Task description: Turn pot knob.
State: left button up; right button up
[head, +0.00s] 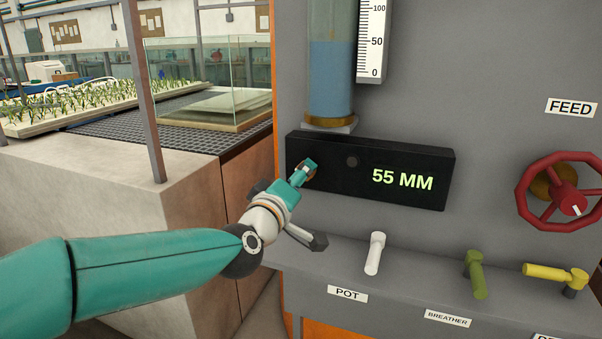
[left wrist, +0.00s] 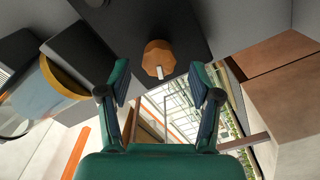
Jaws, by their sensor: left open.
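An orange-brown faceted knob (left wrist: 158,58) with a pale mark sits on a dark face in the left wrist view. In the head view, a small brown patch of what may be it shows beside my upper finger, on the left end of the black display box (head: 410,150). The display reads 55 MM. A white lever handle (head: 375,253) stands behind the POT label (head: 347,293). My left gripper (head: 315,204) is open and empty in front of the box's left end. In the left wrist view its fingers (left wrist: 162,88) are spread below the knob, apart from it. My right gripper is out of view.
Green (head: 475,274) and yellow (head: 550,273) levers and a red FEED wheel (head: 530,190) are at right. A stone block (head: 110,235) stands left.

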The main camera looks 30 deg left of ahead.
pick_arm(q)
jog(key=shift+x, duration=1.8)
jog(key=c, duration=1.1)
jog(key=shift+m, duration=0.4)
jog(key=shift+c, duration=0.2)
jog(key=o, duration=1.1)
jog(key=shift+o, duration=0.2)
